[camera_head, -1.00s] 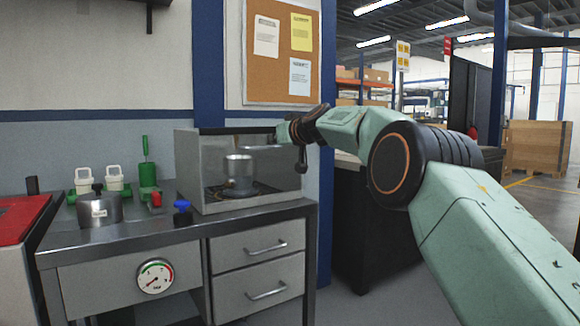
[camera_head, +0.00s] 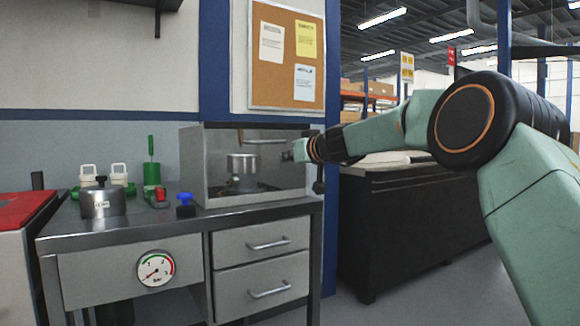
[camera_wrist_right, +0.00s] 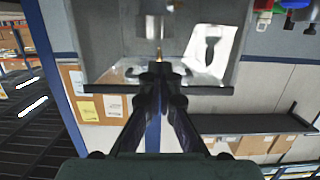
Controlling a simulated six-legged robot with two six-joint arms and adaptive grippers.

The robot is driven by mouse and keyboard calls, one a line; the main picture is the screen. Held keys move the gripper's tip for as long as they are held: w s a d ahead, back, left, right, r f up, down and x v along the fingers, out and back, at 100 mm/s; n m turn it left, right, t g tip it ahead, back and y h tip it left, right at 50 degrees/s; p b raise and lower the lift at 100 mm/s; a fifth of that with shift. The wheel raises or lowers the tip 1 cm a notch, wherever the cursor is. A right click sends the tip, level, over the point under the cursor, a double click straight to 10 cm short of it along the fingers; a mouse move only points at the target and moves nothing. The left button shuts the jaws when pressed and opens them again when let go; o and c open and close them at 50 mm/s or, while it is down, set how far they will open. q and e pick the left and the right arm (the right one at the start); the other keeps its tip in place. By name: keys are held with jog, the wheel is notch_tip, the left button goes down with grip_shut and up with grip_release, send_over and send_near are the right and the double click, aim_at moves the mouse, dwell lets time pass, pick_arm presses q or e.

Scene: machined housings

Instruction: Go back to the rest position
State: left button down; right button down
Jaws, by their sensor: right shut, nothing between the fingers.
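My right gripper (camera_head: 298,151) is at the right end of the metal, box-shaped enclosure (camera_head: 193,165) on the bench. In the right wrist view its two dark fingers (camera_wrist_right: 160,72) are together, with nothing between them. They point at the enclosure, which looks upside down there. A metal cylindrical housing (camera_head: 241,163) stands inside the enclosure; a metal cylinder (camera_wrist_right: 155,22) also shows ahead of the fingers in the wrist view. I cannot tell whether the fingers touch the enclosure. My left gripper is out of view.
The bench (camera_head: 130,232) also holds a lidded metal pot (camera_head: 102,203), a blue-topped valve (camera_head: 186,203) and green fittings (camera_head: 151,173). A dark cabinet (camera_head: 400,225) stands right of the bench, beyond my right arm. Open floor lies further right.

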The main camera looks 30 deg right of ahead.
jog(key=shift+s+f, duration=0.4)
jog(key=shift+f, duration=0.05)
